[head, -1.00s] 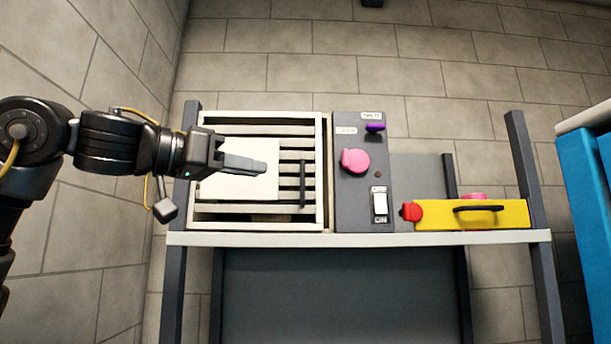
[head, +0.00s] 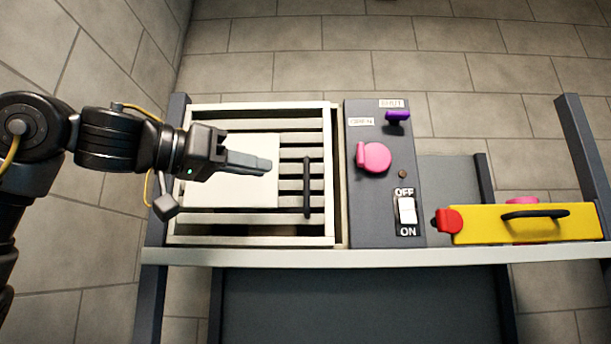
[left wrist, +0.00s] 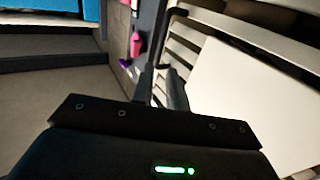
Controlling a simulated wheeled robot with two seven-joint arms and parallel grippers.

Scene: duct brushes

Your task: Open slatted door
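The slatted door (head: 296,135) is a cream frame with horizontal slats on the left of the bench. It looks shut in its frame. A plain cream panel (head: 235,190) covers its left part, and a black vertical bar handle (head: 307,188) stands on its right part. The handle also shows at the top of the left wrist view (left wrist: 172,14). My left gripper (head: 266,164) is in front of the panel, left of the handle and apart from it. Its fingers (left wrist: 160,82) show a narrow gap with nothing between them. My right gripper is out of view.
Right of the door stands a grey control panel (head: 385,225) with a pink knob (head: 374,157), a purple lever (head: 398,115) and an OFF/ON switch (head: 407,210). A yellow box (head: 480,227) with a black handle lies farther right. A tiled wall stands close on the left.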

